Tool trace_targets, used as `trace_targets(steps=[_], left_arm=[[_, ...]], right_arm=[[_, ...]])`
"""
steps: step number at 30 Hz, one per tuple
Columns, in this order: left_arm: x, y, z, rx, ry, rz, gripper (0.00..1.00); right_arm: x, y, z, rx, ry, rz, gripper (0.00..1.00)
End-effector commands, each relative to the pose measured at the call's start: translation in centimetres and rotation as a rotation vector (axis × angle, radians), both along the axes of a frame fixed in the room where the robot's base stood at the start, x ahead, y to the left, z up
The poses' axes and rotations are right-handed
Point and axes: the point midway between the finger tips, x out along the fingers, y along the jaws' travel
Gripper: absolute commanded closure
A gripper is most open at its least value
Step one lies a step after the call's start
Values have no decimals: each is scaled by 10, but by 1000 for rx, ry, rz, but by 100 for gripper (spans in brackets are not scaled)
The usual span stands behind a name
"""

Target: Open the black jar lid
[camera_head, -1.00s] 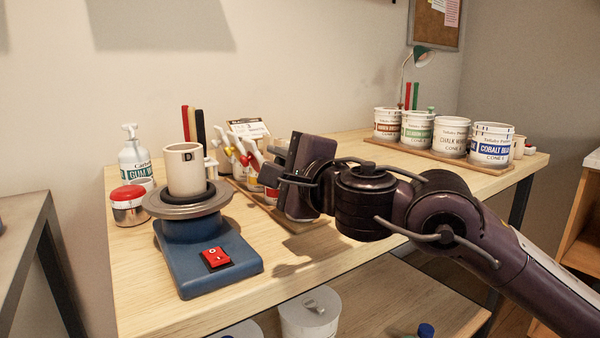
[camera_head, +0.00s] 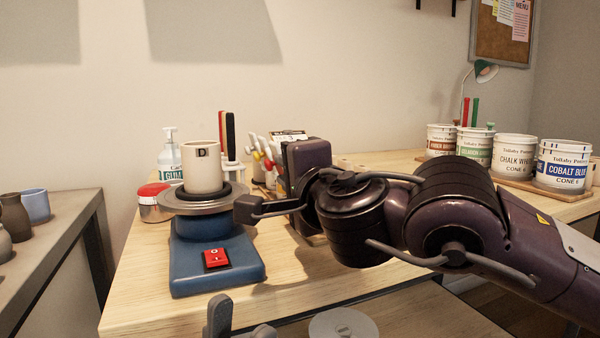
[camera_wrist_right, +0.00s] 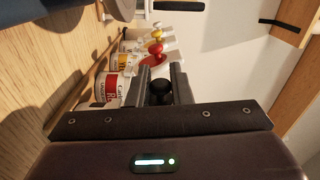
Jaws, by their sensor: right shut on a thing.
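My right gripper (camera_wrist_right: 160,88) is shut on a dark round piece, which looks like the black lid (camera_wrist_right: 160,92), between its two fingers in the right wrist view. The jar under it is hidden behind the gripper and fingers. In the head view my right gripper (camera_head: 307,168) reaches over the table from the right; its fingertips and the lid are hidden there. Two grey prongs at the bottom edge look like my left gripper (camera_head: 240,320). They stand apart with nothing seen between them.
A row of small labelled jars (camera_wrist_right: 107,90) with red and yellow tops stands beside my right gripper. A pottery wheel (camera_head: 213,260) bears a cream cup (camera_head: 202,172). A red-lidded jar (camera_head: 152,205) stands left. Large glaze tubs (camera_head: 515,158) line the right back.

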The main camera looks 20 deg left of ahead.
Motion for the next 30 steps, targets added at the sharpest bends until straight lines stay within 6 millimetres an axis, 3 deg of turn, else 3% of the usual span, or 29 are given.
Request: trace_targets(steps=[26,27,30], left_arm=[[-6,2,-6,-9,-56,0,64],[-6,2,-6,-9,-56,0,64],[-6,2,-6,-9,-56,0,64]], right_arm=[[-8,3,-5,-106,-83,-2,100],[-8,3,-5,-106,-83,-2,78],[-8,3,-5,-105,-83,-2,65]])
